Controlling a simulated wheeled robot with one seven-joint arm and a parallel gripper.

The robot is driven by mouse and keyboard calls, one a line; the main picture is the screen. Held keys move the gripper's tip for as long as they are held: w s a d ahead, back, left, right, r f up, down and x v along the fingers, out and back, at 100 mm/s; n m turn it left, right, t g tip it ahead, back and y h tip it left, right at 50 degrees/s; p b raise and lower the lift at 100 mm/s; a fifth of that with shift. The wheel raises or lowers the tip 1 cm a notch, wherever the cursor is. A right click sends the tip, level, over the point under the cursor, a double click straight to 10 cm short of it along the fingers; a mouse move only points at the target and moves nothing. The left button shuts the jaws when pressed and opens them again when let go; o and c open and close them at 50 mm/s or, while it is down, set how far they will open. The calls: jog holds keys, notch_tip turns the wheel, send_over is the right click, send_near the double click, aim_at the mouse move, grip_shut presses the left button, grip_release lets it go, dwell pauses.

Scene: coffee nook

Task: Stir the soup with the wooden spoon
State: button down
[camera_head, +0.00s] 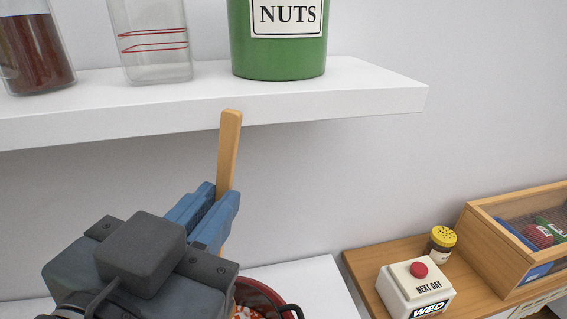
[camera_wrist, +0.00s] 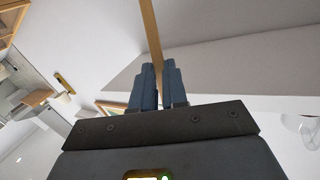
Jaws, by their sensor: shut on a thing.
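My gripper (camera_head: 207,213) is shut on the wooden spoon (camera_head: 230,150), a flat pale handle standing nearly upright between the blue fingers. The handle's upper end reaches up to the front edge of the shelf in the head view. In the wrist view my gripper (camera_wrist: 157,84) also holds the spoon handle (camera_wrist: 150,35). A red pot (camera_head: 262,291) with a dark handle stands below, at the bottom of the picture. A little of its red and white contents, the soup (camera_head: 243,312), shows. The spoon's lower end is hidden behind my gripper, so I cannot tell whether it touches the soup.
A white shelf (camera_head: 370,91) hangs close above my gripper, bearing a green NUTS canister (camera_head: 278,55), a clear container (camera_head: 150,50) and a dark-filled jar (camera_head: 35,50). At right, a wooden counter holds a button box (camera_head: 408,291), a yellow-lidded shaker (camera_head: 442,242) and a wooden crate (camera_head: 487,248).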

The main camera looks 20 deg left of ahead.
notch_tip(320, 180, down, 14)
jog(key=b, duration=1.2)
jog(key=shift+s+a+f, duration=0.15)
jog(key=shift+s+a, duration=0.05)
jog(key=shift+a, duration=0.15)
jog(key=shift+s+a, duration=0.1)
dwell(0.3)
